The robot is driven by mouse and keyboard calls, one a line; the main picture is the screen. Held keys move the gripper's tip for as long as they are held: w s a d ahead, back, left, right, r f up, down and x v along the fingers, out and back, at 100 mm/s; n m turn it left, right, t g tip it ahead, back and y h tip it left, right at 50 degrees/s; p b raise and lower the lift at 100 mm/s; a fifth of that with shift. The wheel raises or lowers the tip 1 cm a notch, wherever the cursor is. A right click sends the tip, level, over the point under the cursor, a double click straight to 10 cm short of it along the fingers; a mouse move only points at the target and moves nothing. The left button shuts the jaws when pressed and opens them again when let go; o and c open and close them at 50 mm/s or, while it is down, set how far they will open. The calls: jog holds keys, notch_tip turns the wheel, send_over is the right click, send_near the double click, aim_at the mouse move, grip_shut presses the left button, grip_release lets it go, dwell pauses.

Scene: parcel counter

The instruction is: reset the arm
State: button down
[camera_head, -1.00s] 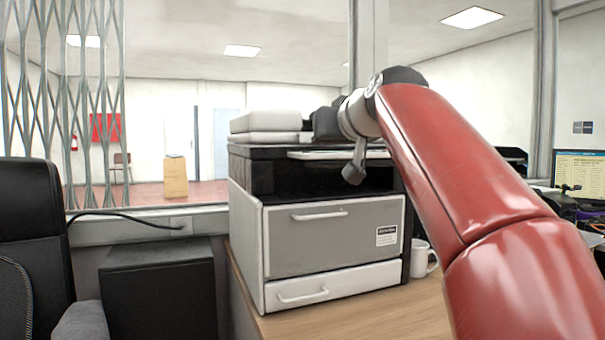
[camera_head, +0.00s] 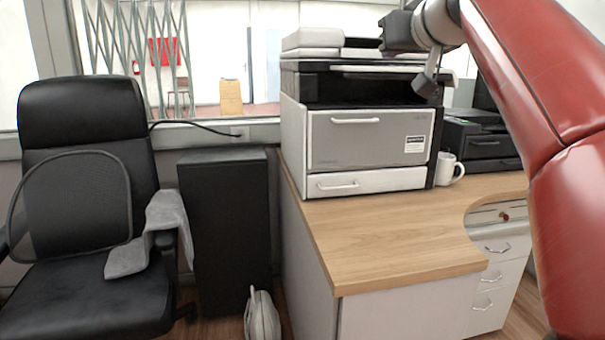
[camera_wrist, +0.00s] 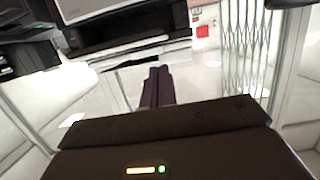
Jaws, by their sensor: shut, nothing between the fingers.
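My red arm reaches up the right side of the head view. My gripper (camera_head: 397,32) shows there as a dark block at the arm's far end, in front of the printer's top; its fingertips are not clear there. In the wrist view the two dark fingers of my gripper (camera_wrist: 158,73) lie together, shut with nothing between them. The wrist view looks tilted and upside down.
A large printer (camera_head: 370,140) stands on the wooden desk (camera_head: 400,235), with a white mug (camera_head: 449,170) beside it. A black chair (camera_head: 80,150) with a grey cloth (camera_head: 150,240) and a black cabinet (camera_head: 228,230) stand left. The desk's front is clear.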

jog(key=s+f+g+h, duration=0.1)
jog(key=s+f+g, duration=0.2)
jog(key=s+f, duration=0.6)
jog(key=s+f+m+g+h, duration=0.1)
jog(key=s+f+g, duration=0.2)
jog(key=s+f, duration=0.7)
jog(key=s+f+m+g+h, duration=0.1)
jog(key=s+f+g, duration=0.2)
jog(key=s+f, duration=0.6)
notch_tip(320, 180, down, 17)
jog(key=shift+s+r+g, duration=0.15)
jog(key=shift+s+g, duration=0.1)
jog(key=shift+g, duration=0.05)
jog(key=shift+a, duration=0.1)
